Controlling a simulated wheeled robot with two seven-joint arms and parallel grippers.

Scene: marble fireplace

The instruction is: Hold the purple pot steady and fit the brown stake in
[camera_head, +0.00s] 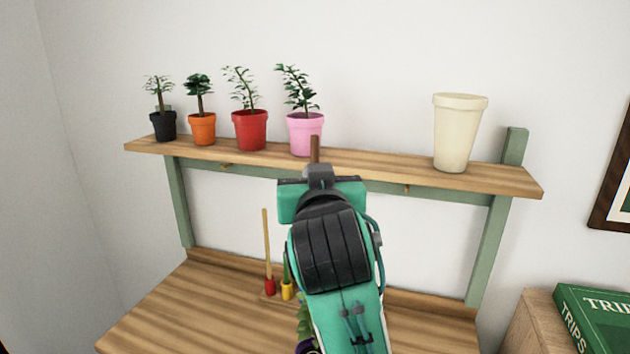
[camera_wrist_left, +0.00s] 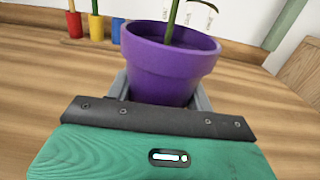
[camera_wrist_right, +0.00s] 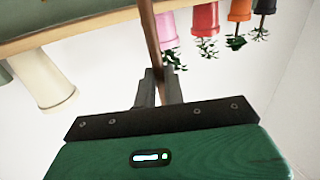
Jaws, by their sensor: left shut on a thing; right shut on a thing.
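The purple pot (camera_wrist_left: 170,68) stands upright with a green stem rising from it in the left wrist view. My left gripper (camera_wrist_left: 161,92) is shut on it, with a grey finger on either side. In the head view only a sliver of the pot (camera_head: 308,348) and some leaves show behind my right arm. My right gripper (camera_head: 318,170) is shut on the brown stake (camera_head: 315,148), high in front of the shelf and well above the pot. In the right wrist view the stake (camera_wrist_right: 148,30) runs between the fingers; its other end is hidden.
A wooden shelf (camera_head: 385,166) carries black, orange, red and pink potted plants and a tall cream pot (camera_head: 459,132). Red (camera_head: 270,287) and yellow (camera_head: 287,290) holders stand on the wooden table (camera_head: 190,300). A blue one (camera_wrist_left: 117,31) shows beside them in the left wrist view.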

